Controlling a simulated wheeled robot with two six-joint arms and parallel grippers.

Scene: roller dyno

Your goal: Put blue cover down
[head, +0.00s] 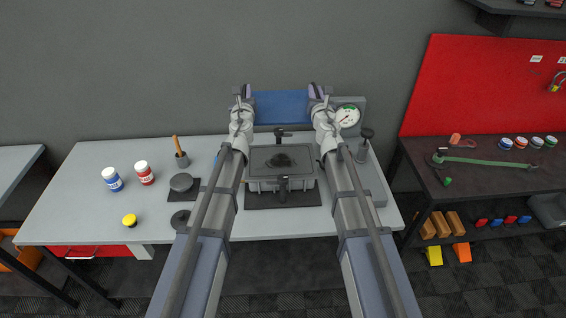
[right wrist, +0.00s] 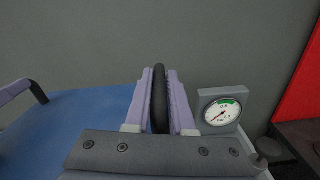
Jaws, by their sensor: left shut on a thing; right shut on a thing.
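The blue cover (head: 281,107) is held up between my two grippers at the back of the grey table, in front of the wall. In the right wrist view the blue cover (right wrist: 75,125) spans the left side, with a dark handle at each end. My right gripper (head: 317,92) is shut on the near dark handle (right wrist: 160,98); its lilac fingers (right wrist: 160,95) press on both sides of it. My left gripper (head: 243,92) is shut on the handle at the cover's other end. Whether the cover touches anything beneath is hidden.
The roller dyno (head: 281,185), a grey box with a dark top, sits between my arms on a dark mat. A dial gauge (head: 347,116) stands right of the cover. Bottles (head: 112,179), a black puck (head: 181,182) and a yellow-topped item (head: 130,220) stand left, with free table between.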

